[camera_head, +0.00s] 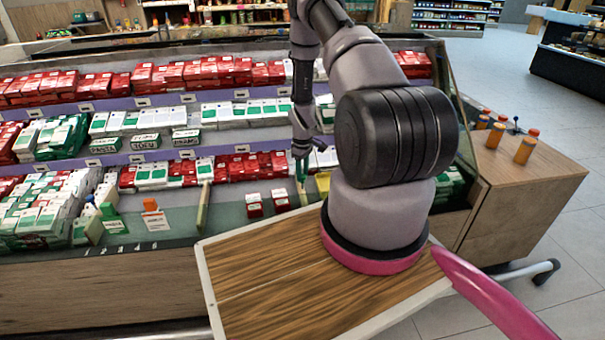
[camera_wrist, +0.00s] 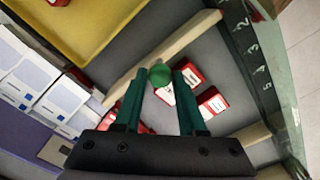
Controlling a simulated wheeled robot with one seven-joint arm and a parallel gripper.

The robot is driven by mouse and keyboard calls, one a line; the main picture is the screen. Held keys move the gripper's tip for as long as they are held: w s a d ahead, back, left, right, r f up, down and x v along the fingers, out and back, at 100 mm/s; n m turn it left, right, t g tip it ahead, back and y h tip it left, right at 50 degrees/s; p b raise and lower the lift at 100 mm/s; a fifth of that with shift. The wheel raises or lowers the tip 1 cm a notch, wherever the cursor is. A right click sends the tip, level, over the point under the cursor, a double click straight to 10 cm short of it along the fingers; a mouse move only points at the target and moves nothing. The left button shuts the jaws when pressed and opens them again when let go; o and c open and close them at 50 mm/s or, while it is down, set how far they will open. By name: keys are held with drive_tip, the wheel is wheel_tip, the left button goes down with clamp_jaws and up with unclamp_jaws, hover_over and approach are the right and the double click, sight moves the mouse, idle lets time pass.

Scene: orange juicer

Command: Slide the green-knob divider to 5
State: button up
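The green knob (camera_wrist: 160,75) sits on a pale wooden divider (camera_wrist: 192,38) in the wrist view. The divider runs diagonally, and its upper right end lies near the 2 on the numbered edge (camera_wrist: 252,48). The 5 is further down that edge. My gripper (camera_wrist: 160,76) has two dark green fingers, spread apart with the knob between or just beyond their tips. A gap shows on each side of the knob, and contact cannot be told. In the head view my gripper (camera_head: 302,172) reaches down into the front of the shelf, where the knob is hard to make out.
Red-and-white boxes (camera_wrist: 211,103) lie beside the divider on its lower right. Another wooden divider (camera_wrist: 250,135) stands beyond them. A yellow surface (camera_wrist: 90,25) and white-blue boxes (camera_wrist: 60,100) are on the other side. A wooden counter (camera_head: 520,175) with orange bottles stands at right.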

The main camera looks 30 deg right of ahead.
clamp_jaws()
idle(1.2)
